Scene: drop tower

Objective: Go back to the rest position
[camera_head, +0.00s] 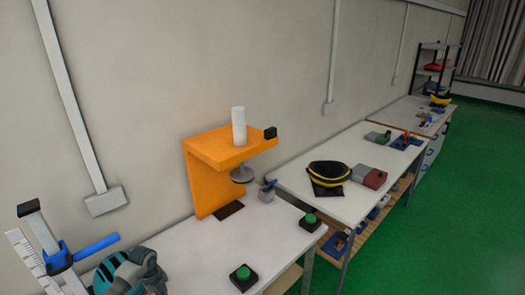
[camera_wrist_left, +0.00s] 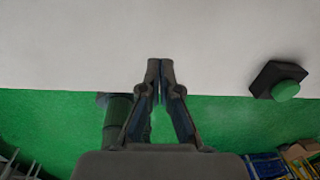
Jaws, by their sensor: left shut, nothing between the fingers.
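My left gripper (camera_wrist_left: 160,66) shows in the left wrist view, with its fingertips together and nothing between them. It is over the front edge of a white table (camera_wrist_left: 60,40), with green floor beyond the edge. A black-based green button (camera_wrist_left: 286,88) lies to the right of the fingers, apart from them. In the head view I cannot make out the left gripper for certain. My right gripper is in neither view.
An orange stand (camera_head: 205,180) with a white cylinder (camera_head: 239,126) is on the near table (camera_head: 200,262). Two green buttons (camera_head: 241,273) (camera_head: 310,219) sit near its front edge. A ruler and blue-clamped post (camera_head: 58,256) stand left. A second table (camera_head: 300,187) holds a black-yellow item (camera_head: 329,170).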

